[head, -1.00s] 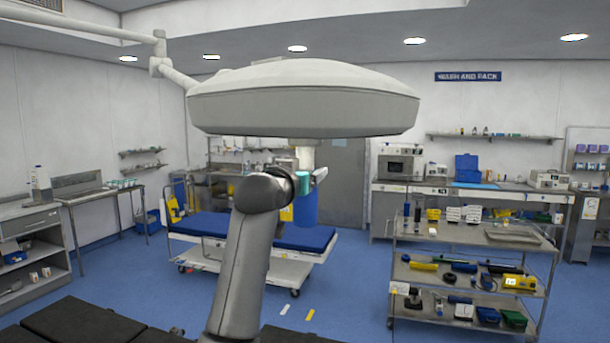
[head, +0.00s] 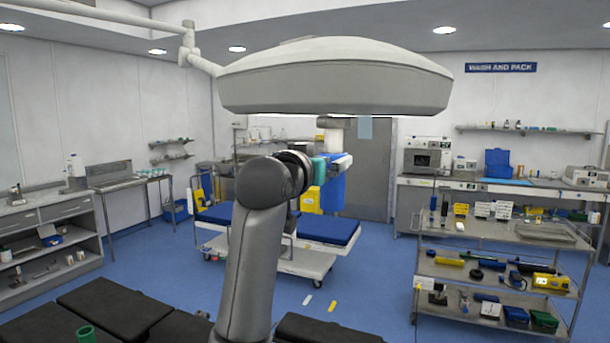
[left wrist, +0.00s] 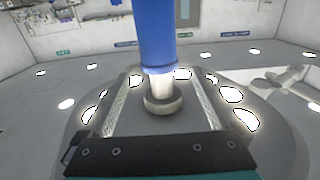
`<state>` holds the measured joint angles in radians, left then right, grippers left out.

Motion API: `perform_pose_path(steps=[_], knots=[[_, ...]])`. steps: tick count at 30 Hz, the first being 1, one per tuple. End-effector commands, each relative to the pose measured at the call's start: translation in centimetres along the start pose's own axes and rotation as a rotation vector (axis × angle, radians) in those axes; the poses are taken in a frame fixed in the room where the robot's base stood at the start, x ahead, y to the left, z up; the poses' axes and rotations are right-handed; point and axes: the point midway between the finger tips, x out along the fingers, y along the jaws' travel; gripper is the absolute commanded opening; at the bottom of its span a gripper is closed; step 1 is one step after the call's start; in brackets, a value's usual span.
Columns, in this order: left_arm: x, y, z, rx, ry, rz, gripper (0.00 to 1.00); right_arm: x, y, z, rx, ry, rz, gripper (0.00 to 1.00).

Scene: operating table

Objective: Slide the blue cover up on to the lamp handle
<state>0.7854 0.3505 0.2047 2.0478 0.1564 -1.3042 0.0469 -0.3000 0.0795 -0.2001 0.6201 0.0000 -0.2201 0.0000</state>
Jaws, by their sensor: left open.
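The white lamp handle (head: 335,141) hangs under the big pale lamp head (head: 335,85). The blue cover (head: 333,190) hangs upright below the lamp, in line with the handle. In the left wrist view the cover (left wrist: 170,35) appears to be around the handle's outer part. The white handle (left wrist: 160,87) shows bare between the cover's edge and the round base at the lamp. My left gripper (head: 338,163) is open beside the handle and cover; its two fingers flank them in the left wrist view (left wrist: 158,80). Contact cannot be told. My right gripper is not in view.
A bed with blue pads (head: 328,230) stands behind. A metal trolley (head: 490,287) with tools stands at the right. Open blue floor lies between.

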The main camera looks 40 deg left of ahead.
Motion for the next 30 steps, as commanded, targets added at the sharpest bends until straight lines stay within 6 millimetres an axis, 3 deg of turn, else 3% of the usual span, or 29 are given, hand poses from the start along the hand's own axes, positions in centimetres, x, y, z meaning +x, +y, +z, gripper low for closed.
perform_pose_path(steps=[9,15,30], knots=[[-5.5,0.0,0.1,0.001,0.004,-0.001,0.96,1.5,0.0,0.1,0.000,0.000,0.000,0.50],[-7.8,0.0,0.0,0.000,0.002,0.000,0.96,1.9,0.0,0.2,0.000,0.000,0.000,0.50],[-8.7,0.0,0.0,0.000,0.000,0.000,0.96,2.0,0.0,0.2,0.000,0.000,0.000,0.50]])
